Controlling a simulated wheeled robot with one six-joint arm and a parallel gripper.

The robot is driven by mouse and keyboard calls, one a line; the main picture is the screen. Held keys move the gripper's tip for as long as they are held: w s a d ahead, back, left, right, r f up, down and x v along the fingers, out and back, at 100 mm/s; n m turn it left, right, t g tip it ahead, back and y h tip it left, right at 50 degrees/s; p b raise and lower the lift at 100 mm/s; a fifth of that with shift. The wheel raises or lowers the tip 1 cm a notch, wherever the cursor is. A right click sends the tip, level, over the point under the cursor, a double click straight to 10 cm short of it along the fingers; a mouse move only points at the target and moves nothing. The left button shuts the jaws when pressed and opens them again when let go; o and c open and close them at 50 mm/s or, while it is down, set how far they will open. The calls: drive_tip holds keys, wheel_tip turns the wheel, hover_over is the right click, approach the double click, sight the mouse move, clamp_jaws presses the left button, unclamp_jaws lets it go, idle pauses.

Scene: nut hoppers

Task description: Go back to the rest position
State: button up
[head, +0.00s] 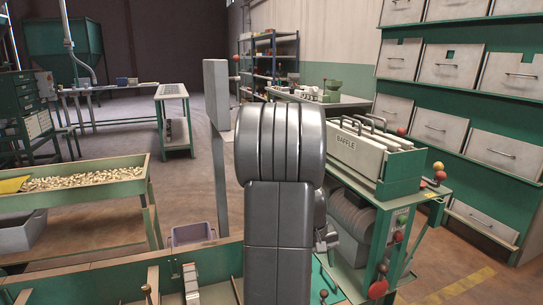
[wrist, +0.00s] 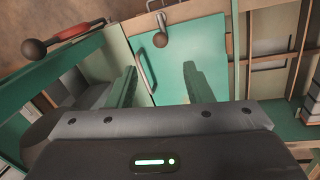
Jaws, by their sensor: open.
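My gripper (wrist: 160,84) shows in the wrist view, its two green fingers spread apart with nothing between them. Beyond the fingers is a teal panel (wrist: 182,52) with a thin metal handle (wrist: 145,72). A lever with a brown ball end (wrist: 160,40) stands at the panel's top. I cannot tell how far the fingertips are from the panel. In the head view my grey arm fills the middle and hides the gripper and part of the machine behind it.
A dark ball knob on a red-handled lever (wrist: 35,48) is at the wrist view's left. In the head view, a green machine holds a BAFFLE box (head: 352,150) at right. A nut tray (head: 85,178) stands left, drawers (head: 500,147) far right. Open floor (head: 115,130) shows behind.

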sight(323, 292)
drive_tip(key=f+b, duration=0.2)
drive_tip(key=f, duration=0.2)
drive_tip(key=d+f+b, duration=0.1)
drive_tip(key=f+b, duration=0.1)
drive_tip(key=f, duration=0.3)
drive_tip(key=d+f+b, duration=0.1)
drive_tip(key=f, duration=0.3)
drive_tip(key=shift+w+d+f+b, duration=0.15)
drive_tip(key=shift+d+f+b, duration=0.1)
drive_tip(key=shift+f+b, duration=0.15)
drive_tip(key=shift+a+r+n, duration=0.15)
drive_tip(key=shift+n, duration=0.55)
drive_tip(key=shift+s+a+n+t+b, duration=0.2)
drive_tip(key=shift+a+n+b, duration=0.05)
drive_tip(key=shift+n, duration=0.8)
drive_tip(key=shift+s+a+n+t+b, duration=0.2)
drive_tip(key=shift+n, duration=0.85)
